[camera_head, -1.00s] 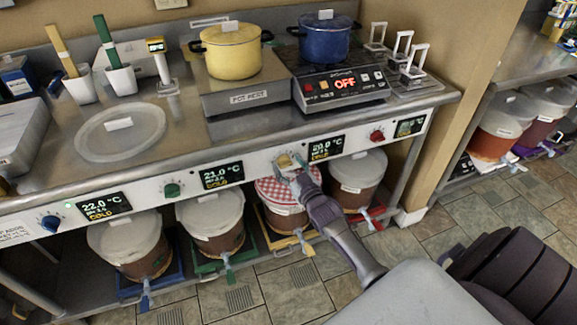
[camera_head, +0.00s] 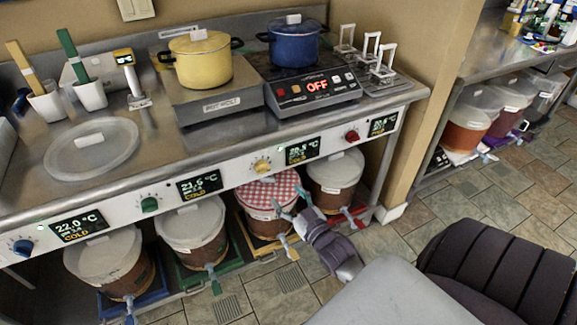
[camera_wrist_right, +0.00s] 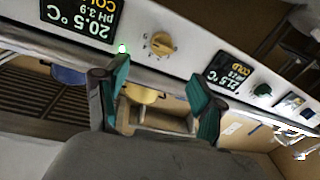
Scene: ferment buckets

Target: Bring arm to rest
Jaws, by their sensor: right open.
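My right gripper (camera_head: 294,204) reaches in from the lower right, below the yellow knob (camera_head: 262,166) and in front of the bucket with the red checked cover (camera_head: 268,192). Its teal fingers are apart, and nothing shows between them. In the right wrist view the open fingers (camera_wrist_right: 160,102) are below the yellow knob (camera_wrist_right: 160,43) and clear of it. A display reading 20.5 °C (camera_wrist_right: 78,20) is beside the knob there. My left gripper is not in view.
The counter holds a yellow pot (camera_head: 201,62), a blue pot (camera_head: 294,42) and a hotplate reading OFF (camera_head: 317,90). White-lidded buckets (camera_head: 193,228) stand on the shelf below. Open tiled floor (camera_head: 480,205) lies to the right.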

